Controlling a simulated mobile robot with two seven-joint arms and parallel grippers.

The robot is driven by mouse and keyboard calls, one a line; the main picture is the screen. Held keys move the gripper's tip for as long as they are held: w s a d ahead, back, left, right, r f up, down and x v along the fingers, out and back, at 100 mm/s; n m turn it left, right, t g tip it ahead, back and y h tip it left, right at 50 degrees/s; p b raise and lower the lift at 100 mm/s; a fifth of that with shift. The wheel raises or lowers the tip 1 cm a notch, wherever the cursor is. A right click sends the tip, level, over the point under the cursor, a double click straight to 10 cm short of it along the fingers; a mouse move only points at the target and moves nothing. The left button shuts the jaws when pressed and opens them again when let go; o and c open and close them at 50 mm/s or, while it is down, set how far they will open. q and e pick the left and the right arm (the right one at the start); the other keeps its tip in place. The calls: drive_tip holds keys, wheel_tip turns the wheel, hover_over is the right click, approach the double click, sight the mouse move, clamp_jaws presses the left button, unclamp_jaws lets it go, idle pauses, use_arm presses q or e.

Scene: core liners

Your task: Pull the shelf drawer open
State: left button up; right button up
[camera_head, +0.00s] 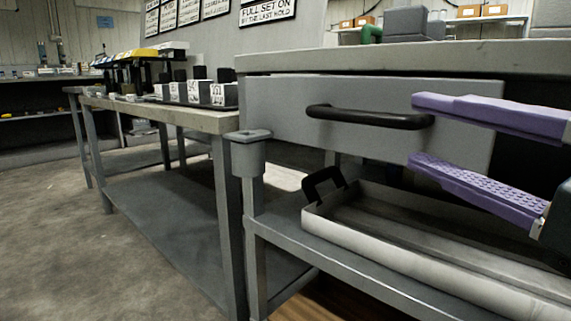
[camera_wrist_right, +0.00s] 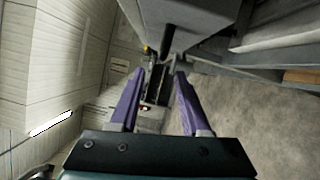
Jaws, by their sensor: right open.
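The grey shelf drawer (camera_head: 275,105) sits under a grey worktop in the head view. Its long black handle (camera_head: 365,116) runs across the front. The drawer front also shows at the top of the right wrist view (camera_wrist_right: 205,12), with the black handle (camera_wrist_right: 169,42) seen nearly end-on. My right gripper (camera_head: 414,132) comes in from the right with purple fingers spread apart and nothing held between them. In the head view the handle's right end appears between the two fingertips; contact cannot be made out. In the right wrist view the handle lies beyond the fingertips (camera_wrist_right: 160,73). My left gripper is not in view.
A metal tray (camera_head: 350,228) with a black handle stands on the lower shelf (camera_head: 300,260) below the drawer. A workbench (camera_head: 185,117) with several labelled blocks stands to the left. Grey boxes (camera_head: 405,22) sit on the worktop (camera_head: 300,62). Open floor (camera_head: 80,220) lies at left.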

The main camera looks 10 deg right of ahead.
sight(368, 120)
drive_tip(key=shift+b+x, duration=1.05)
drive_tip(key=shift+x, duration=3.8)
drive_tip(key=shift+f, duration=0.1)
drive_tip(key=shift+c, duration=0.4)
clamp_jaws()
